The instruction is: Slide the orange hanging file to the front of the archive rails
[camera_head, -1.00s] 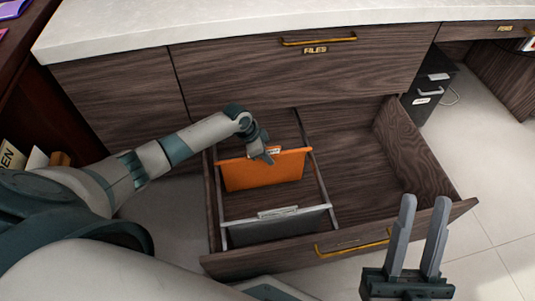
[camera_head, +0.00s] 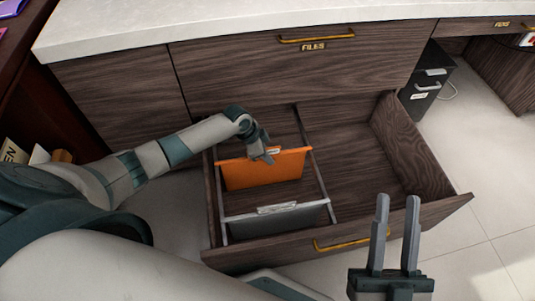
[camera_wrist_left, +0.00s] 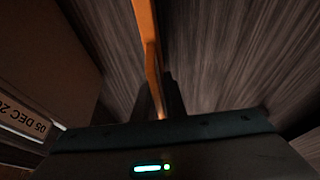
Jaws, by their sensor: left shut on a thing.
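The orange hanging file (camera_head: 262,172) hangs across two metal rails (camera_head: 316,170) in the left part of the open drawer, toward the back. My left gripper (camera_head: 262,156) is at the file's top edge and is shut on it. In the left wrist view the orange sheet (camera_wrist_left: 148,50) runs down between the dark fingers (camera_wrist_left: 160,98). A grey hanging file (camera_head: 275,220) hangs on the same rails nearer the drawer front, with a gap between the two. My right gripper (camera_head: 395,235) is open and empty, in front of the drawer at the right.
The drawer's front panel (camera_head: 300,250) has a brass handle (camera_head: 352,240). The right half of the drawer floor (camera_head: 355,160) is bare. A closed drawer marked FILES (camera_head: 300,75) is above. A black cabinet (camera_head: 425,85) stands at the right. In the left wrist view a dated label (camera_wrist_left: 22,118) shows.

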